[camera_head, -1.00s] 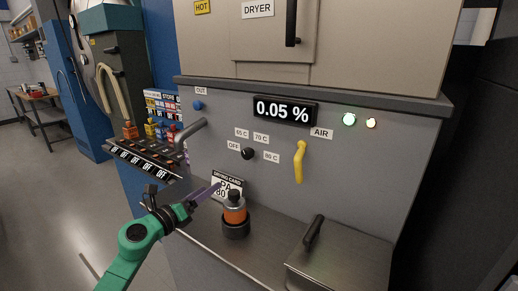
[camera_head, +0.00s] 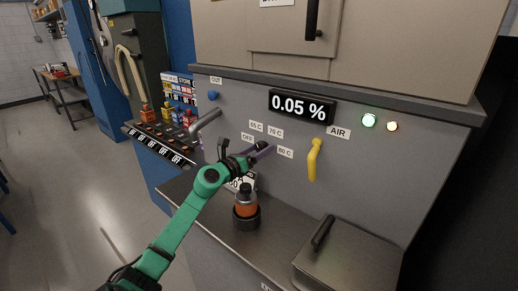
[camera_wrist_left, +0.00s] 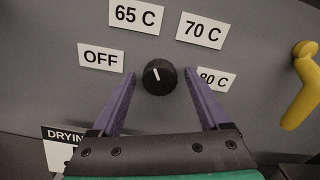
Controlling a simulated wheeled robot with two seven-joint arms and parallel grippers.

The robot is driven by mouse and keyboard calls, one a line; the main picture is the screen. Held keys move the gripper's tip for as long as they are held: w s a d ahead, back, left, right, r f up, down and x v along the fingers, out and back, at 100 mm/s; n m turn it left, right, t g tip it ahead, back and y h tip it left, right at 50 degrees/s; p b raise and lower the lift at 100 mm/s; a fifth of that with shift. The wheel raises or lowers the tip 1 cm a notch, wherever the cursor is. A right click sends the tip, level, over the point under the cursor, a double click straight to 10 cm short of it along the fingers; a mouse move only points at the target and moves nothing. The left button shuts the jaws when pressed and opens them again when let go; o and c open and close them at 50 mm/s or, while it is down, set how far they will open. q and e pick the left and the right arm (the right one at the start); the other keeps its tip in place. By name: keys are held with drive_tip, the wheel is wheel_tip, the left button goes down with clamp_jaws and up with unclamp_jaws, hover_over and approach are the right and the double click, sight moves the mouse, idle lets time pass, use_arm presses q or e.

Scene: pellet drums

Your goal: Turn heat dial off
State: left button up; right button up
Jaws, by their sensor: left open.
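The heat dial (camera_wrist_left: 159,77) is a round black knob with a white pointer line. The line points up and slightly left, toward the 65 C label (camera_wrist_left: 136,15). The OFF label (camera_wrist_left: 101,58) is left of the knob, the 70 C label (camera_wrist_left: 202,30) upper right and the 80 C label (camera_wrist_left: 215,80) right. My left gripper (camera_head: 258,152) is open at the panel, its purple fingers on either side of the knob in the wrist view, with gaps showing. In the head view the gripper partly hides the knob. My right gripper is not in view.
A yellow air handle (camera_head: 314,160) is right of the dial. A grey bent handle (camera_head: 206,122) is to the left. An orange and black container (camera_head: 246,205) stands on the metal counter below my wrist, with a lidded box (camera_head: 347,258) to the right.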

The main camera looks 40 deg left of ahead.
use_arm(q)
clamp_jaws()
idle(0.3)
drive_tip(key=shift+r+n+p, duration=0.1)
drive_tip(key=shift+n+p, duration=0.6)
drive_tip(key=shift+n, duration=0.3)
drive_tip(key=n+p, duration=0.2)
drive_tip(key=n, duration=0.1)
drive_tip(key=shift+d, duration=0.1)
drive_tip(key=n+p, duration=0.2)
drive_tip(key=n, duration=0.2)
drive_tip(key=shift+n, duration=0.3)
drive_tip(key=shift+n+p, duration=0.65)
drive_tip(key=shift+n, duration=0.55)
